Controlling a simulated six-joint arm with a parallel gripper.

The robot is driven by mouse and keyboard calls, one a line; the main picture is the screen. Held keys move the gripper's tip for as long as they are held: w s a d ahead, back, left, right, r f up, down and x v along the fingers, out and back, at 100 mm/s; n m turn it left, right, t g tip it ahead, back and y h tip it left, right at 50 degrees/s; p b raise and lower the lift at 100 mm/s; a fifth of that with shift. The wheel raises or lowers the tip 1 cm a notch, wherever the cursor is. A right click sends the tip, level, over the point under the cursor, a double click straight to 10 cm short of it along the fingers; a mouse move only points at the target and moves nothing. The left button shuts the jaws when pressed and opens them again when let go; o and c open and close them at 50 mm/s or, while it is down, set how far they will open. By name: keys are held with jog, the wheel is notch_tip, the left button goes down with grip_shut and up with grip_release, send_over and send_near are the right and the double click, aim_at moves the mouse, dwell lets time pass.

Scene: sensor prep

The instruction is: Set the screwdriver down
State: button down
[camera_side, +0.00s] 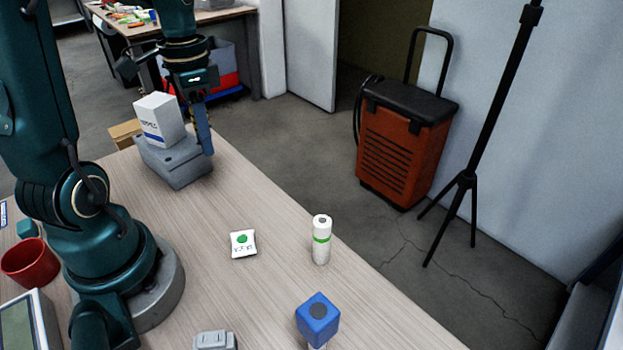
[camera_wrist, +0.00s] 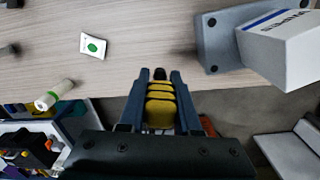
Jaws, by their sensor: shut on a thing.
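My gripper (camera_wrist: 160,88) is shut on the screwdriver, whose yellow-and-black ribbed handle (camera_wrist: 160,108) shows between the two blue fingers in the wrist view. The rest of the screwdriver is hidden. In the side view my gripper (camera_side: 204,135) points down beside the grey case, near the table's far edge. I cannot make out the screwdriver there, and whether it touches the table is unclear. The wood-grain table (camera_side: 275,290) also shows in the wrist view (camera_wrist: 140,60), where the handle appears close to its edge.
A white carton (camera_side: 160,118) sits on the grey case (camera_side: 175,165), close to my gripper. Bare tabletop lies between case and packet.

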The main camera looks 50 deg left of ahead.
jog(key=s+a+n, duration=0.2)
jog(key=a, duration=0.1)
send_over(257, 198)
notch_tip(257, 198, down, 6)
jog(key=shift+f, duration=2.15)
jog(key=c, duration=0.6)
grip_release()
jog(key=shift+f, duration=0.15)
